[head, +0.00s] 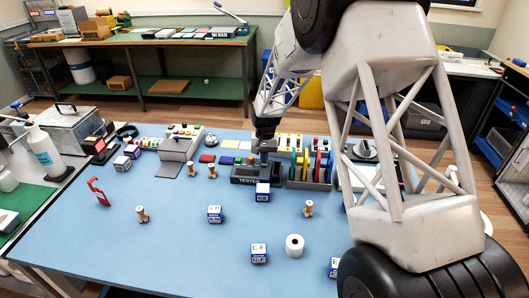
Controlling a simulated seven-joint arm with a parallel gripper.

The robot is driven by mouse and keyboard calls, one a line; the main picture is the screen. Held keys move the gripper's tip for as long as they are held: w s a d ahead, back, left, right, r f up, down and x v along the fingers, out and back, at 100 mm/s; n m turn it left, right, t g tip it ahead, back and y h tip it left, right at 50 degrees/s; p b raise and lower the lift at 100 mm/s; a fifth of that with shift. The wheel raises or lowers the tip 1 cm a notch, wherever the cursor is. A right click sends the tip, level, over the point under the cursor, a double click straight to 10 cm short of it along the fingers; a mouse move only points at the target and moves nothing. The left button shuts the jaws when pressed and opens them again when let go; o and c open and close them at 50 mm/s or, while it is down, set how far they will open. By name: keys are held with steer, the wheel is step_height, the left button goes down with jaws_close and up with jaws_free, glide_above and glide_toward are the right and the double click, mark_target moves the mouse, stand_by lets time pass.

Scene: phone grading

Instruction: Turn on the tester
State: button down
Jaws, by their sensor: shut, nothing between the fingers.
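The tester (243,180) is a low dark box with a "TESTER" label on its front, on the blue table (180,235) near the middle. My gripper (264,158) points down just above the tester's back right part. It is shut and empty. Its fingertips are small and dark here, so I cannot tell whether they touch the tester. My gripper and wrist hide part of the tester's top. A switch or lamp on it is too small to make out.
A blue-and-white box (263,193) stands right in front of the tester. A rack of coloured upright pieces (310,166) is close on its right. Wooden stamps, more boxes and a white roll (294,246) stand nearer. A grey console (181,143) is behind left. My arm hides the right side.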

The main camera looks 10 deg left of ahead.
steer(key=shift+s+f, duration=0.1)
steer(key=shift+f, duration=0.1)
stand_by(0.4)
steer(key=shift+s+f+t, duration=0.35)
steer(key=shift+f+t, duration=0.25)
steer(key=shift+t, duration=0.6)
steer(key=shift+d+f, duration=0.1)
steer(key=shift+f, duration=0.15)
steer(key=shift+s, duration=0.1)
steer(key=shift+w+r, duration=0.2)
steer(key=shift+w, duration=0.65)
step_height(320, 180, up, 15)
steer(key=shift+s, duration=0.45)
